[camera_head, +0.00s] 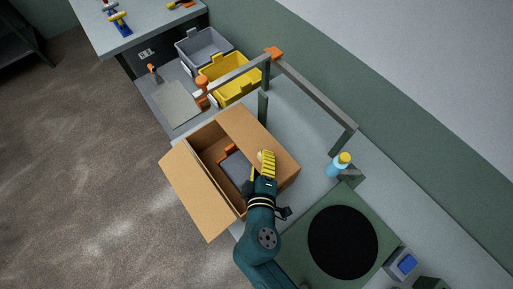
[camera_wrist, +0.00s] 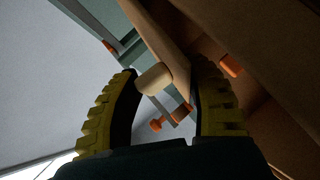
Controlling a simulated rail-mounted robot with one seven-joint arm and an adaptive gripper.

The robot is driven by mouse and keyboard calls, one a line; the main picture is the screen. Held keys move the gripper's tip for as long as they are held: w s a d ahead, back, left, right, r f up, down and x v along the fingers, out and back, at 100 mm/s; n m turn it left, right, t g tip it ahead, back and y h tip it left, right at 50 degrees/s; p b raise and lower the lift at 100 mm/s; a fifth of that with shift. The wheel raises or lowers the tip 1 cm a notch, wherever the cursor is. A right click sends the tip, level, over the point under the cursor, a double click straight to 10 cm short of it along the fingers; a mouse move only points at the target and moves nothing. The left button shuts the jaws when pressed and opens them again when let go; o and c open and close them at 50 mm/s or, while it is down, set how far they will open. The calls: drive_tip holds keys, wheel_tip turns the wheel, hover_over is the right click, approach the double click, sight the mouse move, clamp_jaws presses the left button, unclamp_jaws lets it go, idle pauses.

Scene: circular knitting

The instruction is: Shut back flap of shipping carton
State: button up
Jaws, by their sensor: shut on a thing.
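The brown shipping carton (camera_head: 225,160) sits open on the grey worktop. Its back flap (camera_head: 258,135) slopes on the carton's right side, and its opposite flap (camera_head: 192,190) is spread out to the left. My gripper (camera_head: 264,160), with yellow ribbed fingers, is at the back flap's edge. In the wrist view, a pale rounded tab (camera_wrist: 153,78) on the flap's edge (camera_wrist: 160,30) lies between the fingers of my gripper (camera_wrist: 165,95), which is shut on it. Inside the carton are a dark grey item (camera_head: 235,163) and orange parts (camera_head: 226,153), partly hidden by my arm and the flap.
A grey-green frame (camera_head: 315,90) stands behind the carton. A blue bottle with a yellow cap (camera_head: 339,165) stands to the right. A machine with a round black plate (camera_head: 343,242) is at lower right. Yellow (camera_head: 229,85) and grey (camera_head: 203,50) bins stand behind.

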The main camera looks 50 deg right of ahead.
drive_tip(key=shift+o, duration=0.2)
drive_tip(key=shift+s+a+f, duration=0.1)
drive_tip(key=shift+a+f, duration=0.05)
drive_tip(key=shift+f, duration=0.55)
drive_tip(key=o, duration=1)
drive_tip(key=shift+r, duration=0.15)
drive_tip(key=shift+r, duration=0.1)
drive_tip(key=shift+s+a+r, duration=0.1)
drive_tip(key=shift+s+a, duration=0.05)
drive_tip(key=shift+a, duration=0.15)
drive_tip(key=v, duration=1.1)
drive_tip(key=shift+s, duration=0.15)
